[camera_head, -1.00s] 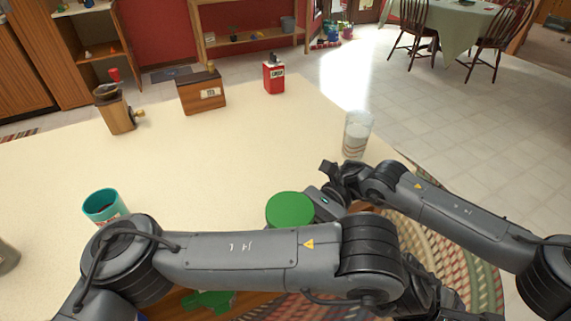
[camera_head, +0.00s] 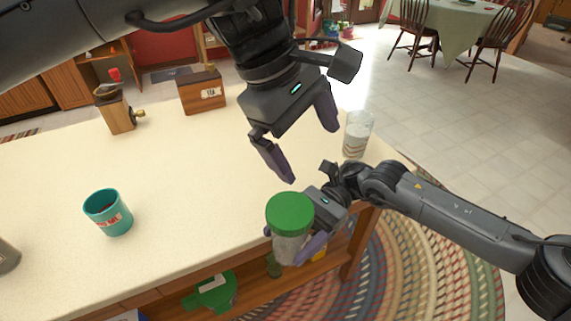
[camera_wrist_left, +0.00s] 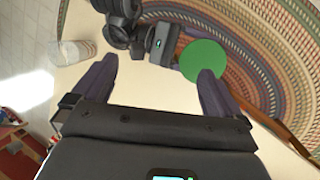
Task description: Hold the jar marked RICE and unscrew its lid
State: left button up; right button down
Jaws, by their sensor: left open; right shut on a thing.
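A clear jar (camera_head: 287,248) with a round green lid (camera_head: 290,212) is at the counter's front edge. No RICE marking can be read on it. My right gripper (camera_head: 289,246) is shut around the jar's body below the lid, coming from the right. The lid is on the jar. My left gripper (camera_head: 311,156) is open and empty, above and behind the jar, fingers pointing down. In the left wrist view, the lid (camera_wrist_left: 203,61) shows beside the right-hand finger of my open left gripper (camera_wrist_left: 155,70), with part of my right arm beyond.
A teal cup (camera_head: 108,212) stands on the counter at left. A drinking glass (camera_head: 357,135) stands near the right edge. A grinder (camera_head: 115,108) and a wooden TEA box (camera_head: 200,92) stand at the back. The counter's middle is clear. A green object (camera_head: 212,291) is on the shelf below.

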aim_at(286, 206)
pick_arm(q)
jog(key=s+f+y, duration=0.1)
jog(key=s+a+f+y, duration=0.1)
jog(key=y, duration=0.1)
jog(key=shift+s+a+g, duration=0.15)
jog(key=shift+s+g, duration=0.05)
jog(key=shift+g, duration=0.1)
jog(key=shift+s+a+f+y, duration=0.25)
jog(key=shift+s+a+y, duration=0.25)
jog(key=shift+y, duration=0.2)
jog(key=shift+n, duration=0.3)
jog(key=shift+a+f, duration=0.1)
jog(key=shift+f, duration=3.7)
jog(key=c, duration=1)
jog(key=shift+c, duration=0.2)
